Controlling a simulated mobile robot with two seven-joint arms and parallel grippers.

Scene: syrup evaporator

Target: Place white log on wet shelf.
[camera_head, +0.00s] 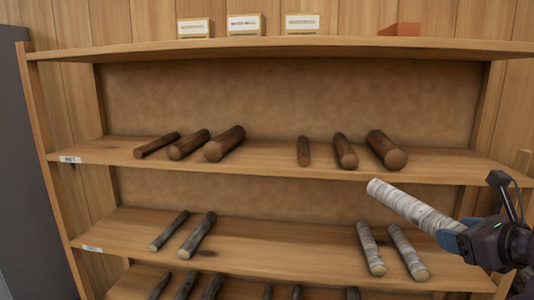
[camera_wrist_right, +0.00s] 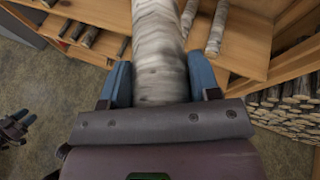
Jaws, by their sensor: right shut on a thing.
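My right gripper (camera_head: 452,238) is shut on a white birch log (camera_head: 412,206). The log points up and left, its free end in front of the gap below the upper log shelf. In the right wrist view, the blue fingers of the right gripper (camera_wrist_right: 160,78) clasp the log's near end (camera_wrist_right: 158,35) from both sides. The upper log shelf (camera_head: 270,157) has a small label that seems to read "WET" and holds several brown logs. The left gripper (camera_wrist_right: 17,127) seems to show at the left edge of the wrist view; its opening is unclear.
The shelf below (camera_head: 290,240) holds two dark logs (camera_head: 197,235) at left and two white logs (camera_head: 407,253) at right. More logs lie on the bottom shelf. The wet shelf has free room in its middle and at both ends. Stacked firewood (camera_wrist_right: 290,112) shows at right.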

